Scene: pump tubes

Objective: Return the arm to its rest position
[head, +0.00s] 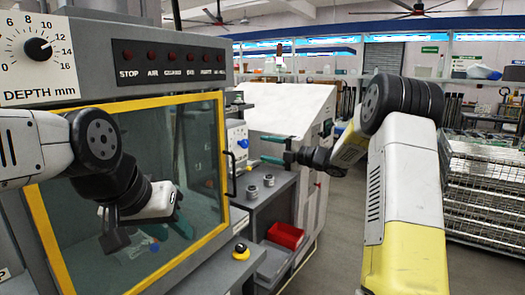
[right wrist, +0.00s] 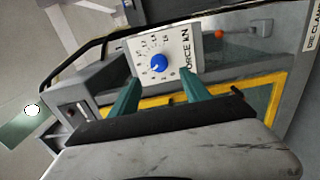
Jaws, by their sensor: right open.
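My right gripper (head: 264,148) is at the centre of the head view, level and pointing left, in front of a pale sloped panel. Its two green fingers are apart with nothing between them. The fingers also show in the right wrist view (right wrist: 160,95), with a force dial (right wrist: 158,62) beyond them. My left gripper (head: 180,222) hangs low in front of the yellow-framed glass door (head: 218,150). Its green fingers are partly hidden by its own wrist, so its opening is unclear. Two small grey cylindrical pieces (head: 252,192) (head: 268,180) stand on the bench, apart from both grippers.
A large grey machine with a depth dial (head: 38,50) and a button row (head: 170,57) fills the left. A red bin (head: 285,235) sits below the bench. A yellow-black button (head: 241,251) is near the door. Wire racks (head: 487,200) stand at right; floor between is clear.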

